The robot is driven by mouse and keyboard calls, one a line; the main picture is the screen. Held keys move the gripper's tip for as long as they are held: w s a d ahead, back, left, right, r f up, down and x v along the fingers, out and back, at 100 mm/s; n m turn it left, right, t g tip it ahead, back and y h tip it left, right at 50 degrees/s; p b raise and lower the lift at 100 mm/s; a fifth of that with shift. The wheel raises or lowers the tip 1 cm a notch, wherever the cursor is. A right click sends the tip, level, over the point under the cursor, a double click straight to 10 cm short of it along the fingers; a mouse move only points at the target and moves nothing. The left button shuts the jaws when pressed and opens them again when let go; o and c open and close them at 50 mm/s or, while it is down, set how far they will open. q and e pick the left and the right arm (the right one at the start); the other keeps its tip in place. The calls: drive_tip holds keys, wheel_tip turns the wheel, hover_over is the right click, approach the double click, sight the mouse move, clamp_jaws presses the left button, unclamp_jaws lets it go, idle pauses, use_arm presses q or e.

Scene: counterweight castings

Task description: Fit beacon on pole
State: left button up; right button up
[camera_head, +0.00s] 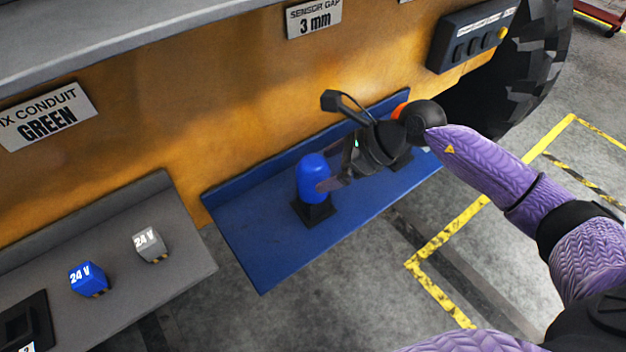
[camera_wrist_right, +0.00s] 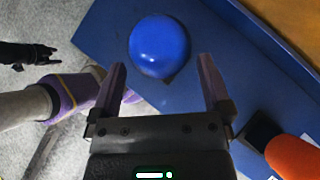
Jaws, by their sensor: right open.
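A blue domed beacon (camera_head: 313,176) stands upright on a black square base on the blue shelf (camera_head: 262,262). My right gripper (camera_head: 331,184) is open beside it, with its fingers pointing toward it. In the right wrist view the beacon's round top (camera_wrist_right: 160,46) lies just ahead of the gap between the open fingertips (camera_wrist_right: 162,72); I cannot tell if they touch. An orange domed beacon (camera_head: 400,110) is partly hidden behind my right wrist; it also shows in the right wrist view (camera_wrist_right: 294,157). What looks like my left gripper (camera_wrist_right: 40,55) is small at the left edge there. I cannot make out the pole.
A grey shelf (camera_head: 190,275) at the left holds a blue 24 V block (camera_head: 88,279), a grey 24 V block (camera_head: 150,245) and a black box (camera_head: 22,322). A black button box (camera_head: 472,38) is on the orange-yellow wall, by a large tyre (camera_head: 535,60). The blue shelf's front is clear.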

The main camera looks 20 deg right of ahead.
sight(312, 207)
drive_tip(key=x, duration=0.4)
drive_tip(key=shift+w+a+f+p, duration=0.1)
drive_tip(key=shift+a+f+p, duration=0.1)
drive_tip(key=shift+p, duration=0.1)
drive_tip(key=shift+r, duration=0.15)
drive_tip(key=c, duration=1.2)
